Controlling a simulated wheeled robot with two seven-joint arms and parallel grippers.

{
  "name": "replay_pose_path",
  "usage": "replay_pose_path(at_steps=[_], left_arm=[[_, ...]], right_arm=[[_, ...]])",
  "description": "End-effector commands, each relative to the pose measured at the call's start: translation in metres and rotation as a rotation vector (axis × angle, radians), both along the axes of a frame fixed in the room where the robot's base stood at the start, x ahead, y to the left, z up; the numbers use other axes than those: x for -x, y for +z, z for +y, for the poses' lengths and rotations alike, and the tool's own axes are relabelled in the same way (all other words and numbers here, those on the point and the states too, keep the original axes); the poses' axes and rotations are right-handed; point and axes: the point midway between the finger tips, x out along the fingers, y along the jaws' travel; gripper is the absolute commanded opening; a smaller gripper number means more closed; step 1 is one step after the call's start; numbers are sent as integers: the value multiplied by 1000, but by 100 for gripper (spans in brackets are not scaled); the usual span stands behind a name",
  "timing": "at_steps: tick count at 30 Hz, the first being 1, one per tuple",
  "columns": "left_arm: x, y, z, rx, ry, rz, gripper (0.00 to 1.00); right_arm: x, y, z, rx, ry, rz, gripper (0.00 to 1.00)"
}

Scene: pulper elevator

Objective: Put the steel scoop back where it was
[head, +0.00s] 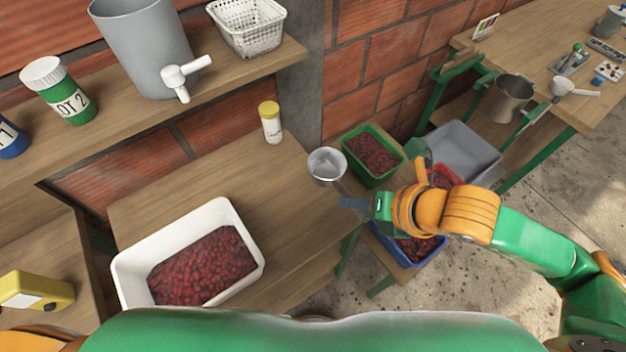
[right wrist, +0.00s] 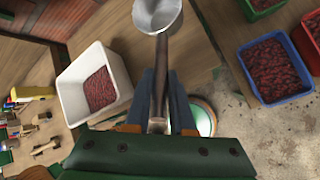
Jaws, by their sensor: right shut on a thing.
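The steel scoop (head: 327,166) has a round metal bowl and is held over the right end of the wooden table in the head view. In the right wrist view the scoop (right wrist: 158,15) points away from me, its handle running back between the fingers. My right gripper (head: 352,203) is shut on the handle; its fingers also show in the right wrist view (right wrist: 160,105). I cannot tell how high the bowl is above the table. My left gripper is not in view.
A white tub (head: 128,268) of red cherries stands on the table (head: 290,215). A yellow-capped jar (head: 270,125) stands at the back. A green crate (head: 352,152), a blue crate (head: 398,256) and a grey bin (head: 470,150) are to the right. A shelf above holds a grey bucket (head: 140,45).

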Motion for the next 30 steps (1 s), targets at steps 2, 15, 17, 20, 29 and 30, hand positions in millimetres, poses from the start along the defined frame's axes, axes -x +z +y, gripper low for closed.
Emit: replay_pose_path(at_steps=[2,15,17,20,29,30], left_arm=[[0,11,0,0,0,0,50],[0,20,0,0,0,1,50],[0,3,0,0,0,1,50],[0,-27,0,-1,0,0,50],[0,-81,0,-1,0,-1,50],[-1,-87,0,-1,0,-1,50]], right_arm=[[17,-9,5,-3,73,11,0],[8,-54,11,1,232,-7,0],[-13,-71,12,1,233,-12,0],[-46,-93,14,-2,236,-12,0],[-84,-137,15,-2,237,-5,0],[-88,-141,15,-1,237,-6,0]])
